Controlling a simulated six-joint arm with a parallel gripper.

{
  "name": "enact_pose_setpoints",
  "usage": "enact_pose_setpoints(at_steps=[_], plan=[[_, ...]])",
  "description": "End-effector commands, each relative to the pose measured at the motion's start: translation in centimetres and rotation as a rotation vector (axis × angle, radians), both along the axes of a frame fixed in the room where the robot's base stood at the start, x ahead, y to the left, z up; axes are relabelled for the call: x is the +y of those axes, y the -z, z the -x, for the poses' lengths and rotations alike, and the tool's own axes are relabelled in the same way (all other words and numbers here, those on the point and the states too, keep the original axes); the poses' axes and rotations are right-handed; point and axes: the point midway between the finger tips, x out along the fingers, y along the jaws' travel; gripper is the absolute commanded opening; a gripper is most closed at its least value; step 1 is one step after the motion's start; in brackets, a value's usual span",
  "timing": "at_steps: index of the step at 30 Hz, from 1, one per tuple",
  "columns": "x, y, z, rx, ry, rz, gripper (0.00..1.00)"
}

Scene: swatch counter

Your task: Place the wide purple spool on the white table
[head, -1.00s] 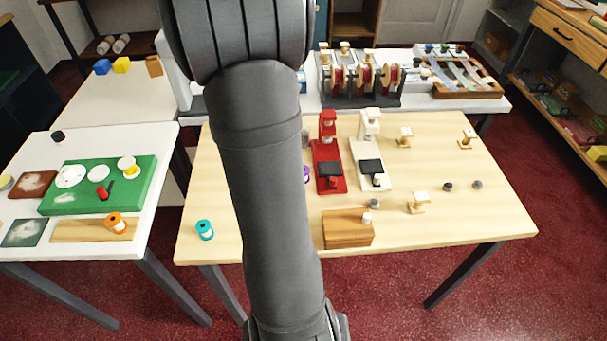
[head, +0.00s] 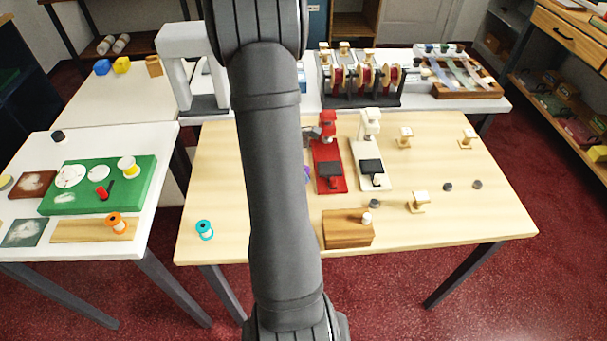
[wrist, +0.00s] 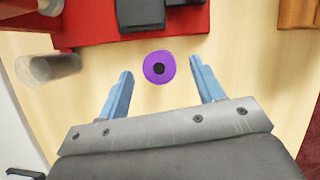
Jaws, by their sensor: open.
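The purple spool (wrist: 148,67) stands on the wooden table, seen from above in the wrist view with its dark centre hole showing. In the head view only a sliver of it (head: 307,174) shows beside my arm. My gripper (wrist: 162,82) is open, with its two blue fingers on either side of and just short of the spool; I cannot tell its height above the table. My gripper is hidden behind my arm in the head view. The white table (head: 25,152) is at the left in the head view.
A red press (head: 328,172) stands close beyond the spool, with a cream press (head: 370,168) beside it. A wooden block (head: 347,229) lies nearer. A teal spool (head: 204,229) stands front left. The white table holds a green board (head: 130,187) and an orange spool (head: 116,222).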

Motion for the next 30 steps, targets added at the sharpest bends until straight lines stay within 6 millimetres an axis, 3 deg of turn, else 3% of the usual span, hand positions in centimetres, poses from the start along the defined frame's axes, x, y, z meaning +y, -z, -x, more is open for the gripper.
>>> enact_pose_setpoints(at_steps=[6, 14, 21, 24, 30], plan=[[-0.9, 2.4, -0.2, 0.002, 0.001, 0.000, 0.61], [-0.9, 2.6, -0.2, 0.000, 0.000, 0.000, 0.61], [-0.9, 2.5, -0.2, 0.000, 0.000, 0.000, 0.16], [-0.9, 2.5, -0.2, 0.000, 0.000, 0.000, 0.10], [-0.9, 2.5, -0.2, 0.000, 0.000, 0.000, 0.10]])
